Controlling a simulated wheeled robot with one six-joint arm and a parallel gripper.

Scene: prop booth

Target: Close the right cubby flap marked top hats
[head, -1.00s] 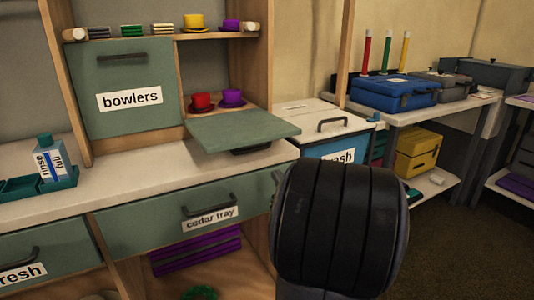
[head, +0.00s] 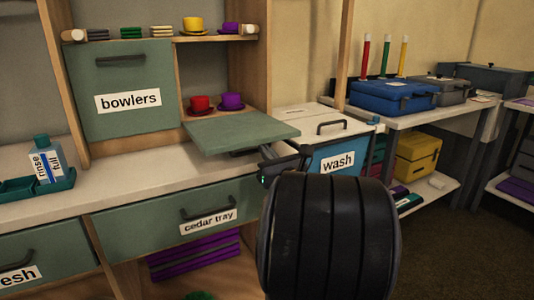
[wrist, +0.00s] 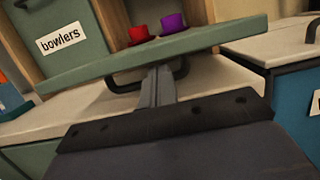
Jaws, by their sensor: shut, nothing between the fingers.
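The right cubby flap (head: 243,130) is a green panel that hangs open, lying about level in front of the right cubby. No "top hats" label shows on its visible face. In the wrist view the flap (wrist: 190,46) crosses the picture, with its dark handle (wrist: 128,84) on its underside. My gripper (head: 266,153) is at the flap's front right corner in the head view. The cubby holds a red hat (head: 200,103) and a purple hat (head: 231,101).
The bowlers flap (head: 120,88) at left is shut. Below are a pale counter (head: 120,178) and the shut cedar tray drawer (head: 180,207). A wash bin (head: 338,160) stands just right of the cabinet. A rinse bottle (head: 45,160) is at far left.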

